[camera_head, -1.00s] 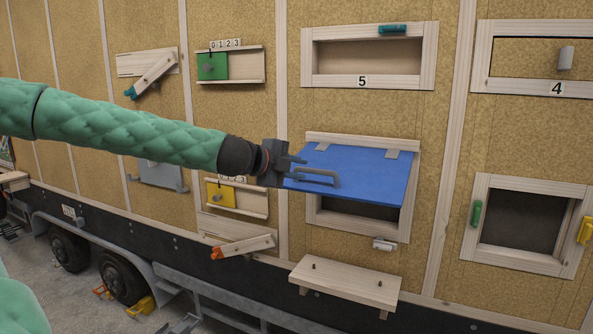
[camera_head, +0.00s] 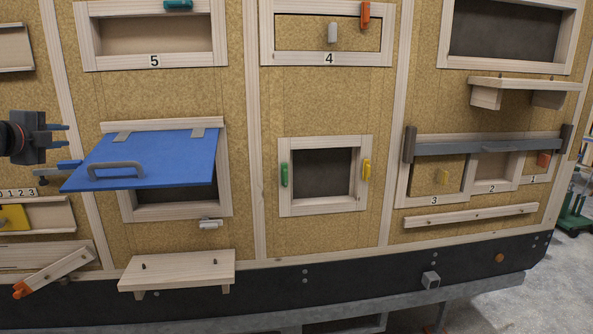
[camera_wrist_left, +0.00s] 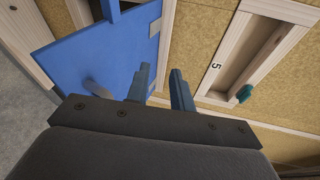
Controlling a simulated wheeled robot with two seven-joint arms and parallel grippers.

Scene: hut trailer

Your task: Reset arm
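My left gripper (camera_head: 62,135) is at the left edge of the head view, just left of the raised blue flap (camera_head: 150,160). Its two fingers are apart, with nothing between them, and it does not hold the flap's grey handle (camera_head: 117,169). In the left wrist view, the open fingers (camera_wrist_left: 160,80) also show, with the blue flap (camera_wrist_left: 90,60) and its handle (camera_wrist_left: 98,93) to their left. The flap hangs from two hinges at its top edge and sticks outward over a dark opening. My right gripper is not in view.
Below the flap is a small wooden shelf (camera_head: 180,272). Framed opening 5 (camera_head: 150,33) is above it, and closed panel 4 (camera_head: 300,33) is upper middle. A framed window (camera_head: 322,176) with green and yellow latches and a wooden slider unit (camera_head: 465,182) are further right.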

